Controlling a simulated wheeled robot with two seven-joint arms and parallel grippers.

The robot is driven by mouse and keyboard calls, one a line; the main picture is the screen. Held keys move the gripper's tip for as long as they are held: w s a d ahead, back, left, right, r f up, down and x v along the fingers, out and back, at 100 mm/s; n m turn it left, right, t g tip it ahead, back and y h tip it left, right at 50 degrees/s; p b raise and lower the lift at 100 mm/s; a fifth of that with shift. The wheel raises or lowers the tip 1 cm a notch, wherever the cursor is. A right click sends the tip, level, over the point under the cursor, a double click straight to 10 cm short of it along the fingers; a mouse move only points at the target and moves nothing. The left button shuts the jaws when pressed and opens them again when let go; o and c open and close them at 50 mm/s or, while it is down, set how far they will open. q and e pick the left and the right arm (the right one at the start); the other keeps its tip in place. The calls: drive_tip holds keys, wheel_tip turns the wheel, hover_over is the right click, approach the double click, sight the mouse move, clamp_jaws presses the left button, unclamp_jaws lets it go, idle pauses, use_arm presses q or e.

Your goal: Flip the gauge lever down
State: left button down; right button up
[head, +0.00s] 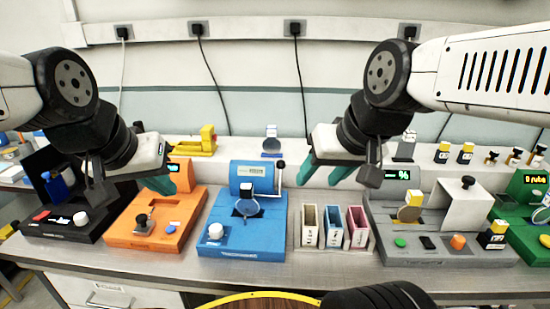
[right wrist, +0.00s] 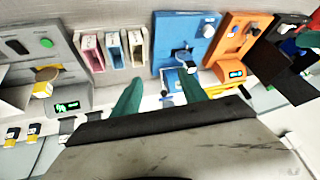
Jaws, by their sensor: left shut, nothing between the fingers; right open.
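The blue gauge module (head: 240,225) stands on the bench in the middle of the head view. Its gauge drum with a small display (head: 254,172) is at the back. The lever (head: 278,174), with a dark knob on top, points up at the drum's right side. My left gripper (head: 160,185) is shut and empty above the orange module.
The orange module (head: 150,232) and a black module (head: 55,225) stand left of the blue one. Pink, blue and cream bins (head: 333,228) stand to its right, then a grey module (head: 440,245) and a green one (head: 535,190). A rear shelf holds small parts.

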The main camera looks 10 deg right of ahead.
drive_tip(key=shift+w+f, duration=0.1)
drive_tip(key=shift+w, duration=0.25)
drive_tip(key=c, duration=0.7)
drive_tip(key=w+m, duration=0.1)
drive_tip(key=w, duration=0.1)
drive_tip(key=w+f+m+g+y, duration=0.1)
drive_tip(key=w+m, duration=0.1)
drive_tip(key=w+a+f+m+g+y, duration=0.1)
drive_tip(key=w, duration=0.1)
drive_tip(key=shift+w+m, duration=0.25)
drive_tip(key=shift+m, duration=0.15)
clamp_jaws()
drive_tip(key=w+d+f+m+y, duration=0.2)
drive_tip(key=w+d+f+m, duration=0.1)
drive_tip(key=w, duration=0.3)
drive_tip(key=w+d+f+m+t+y, duration=0.1)
drive_tip(key=w+d+f+m, duration=0.2)
drive_tip(key=w+f+m, duration=0.2)
drive_tip(key=w+d+f+m+t+y, duration=0.1)
drive_tip(key=w+d+f+m, duration=0.3)
drive_tip(key=w, duration=0.5)
drive_tip(key=shift+m+y, duration=0.6)
drive_tip(key=shift+y, duration=0.2)
drive_tip(key=shift+w+f, duration=0.1)
